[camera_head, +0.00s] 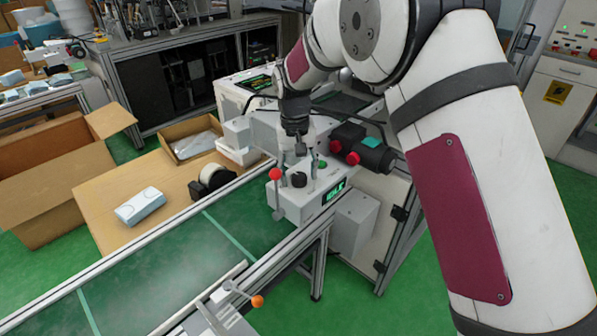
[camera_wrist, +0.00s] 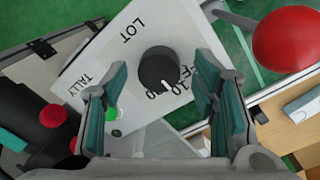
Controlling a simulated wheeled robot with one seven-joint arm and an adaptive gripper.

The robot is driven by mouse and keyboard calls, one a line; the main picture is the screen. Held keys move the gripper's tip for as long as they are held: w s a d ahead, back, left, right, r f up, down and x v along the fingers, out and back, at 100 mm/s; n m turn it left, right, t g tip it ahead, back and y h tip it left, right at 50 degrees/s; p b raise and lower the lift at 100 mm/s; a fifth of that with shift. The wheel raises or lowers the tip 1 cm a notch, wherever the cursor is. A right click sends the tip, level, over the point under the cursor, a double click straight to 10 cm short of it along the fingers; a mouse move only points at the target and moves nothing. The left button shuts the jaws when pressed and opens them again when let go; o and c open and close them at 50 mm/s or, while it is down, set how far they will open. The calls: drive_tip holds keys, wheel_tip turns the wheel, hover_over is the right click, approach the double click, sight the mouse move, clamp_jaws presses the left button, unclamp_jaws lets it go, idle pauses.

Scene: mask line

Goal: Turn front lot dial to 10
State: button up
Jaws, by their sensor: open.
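The lot dial is a round black knob with a white pointer line, on the white machine panel marked LOT. It shows in the wrist view (camera_wrist: 158,68) and in the head view (camera_head: 298,180). Its pointer faces the lower right in the wrist view, towards the printed numbers; a 10 is legible beside it, but the exact setting is not clear. My gripper (camera_head: 300,150) points down above the panel. In the wrist view my gripper (camera_wrist: 160,78) is open, its teal-padded fingers on either side of the dial, not visibly touching it.
A red ball-topped lever (camera_head: 275,175) stands left of the dial and looms close in the wrist view (camera_wrist: 288,40). A green button (camera_wrist: 111,113) and red knobs (camera_head: 352,158) are nearby. The green conveyor (camera_head: 180,265) runs in front; boxes lie on the left.

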sight(296, 176)
wheel_tip(296, 176, up, 12)
drive_tip(key=shift+a, duration=0.25)
idle(0.3)
drive_tip(key=shift+s, duration=0.1)
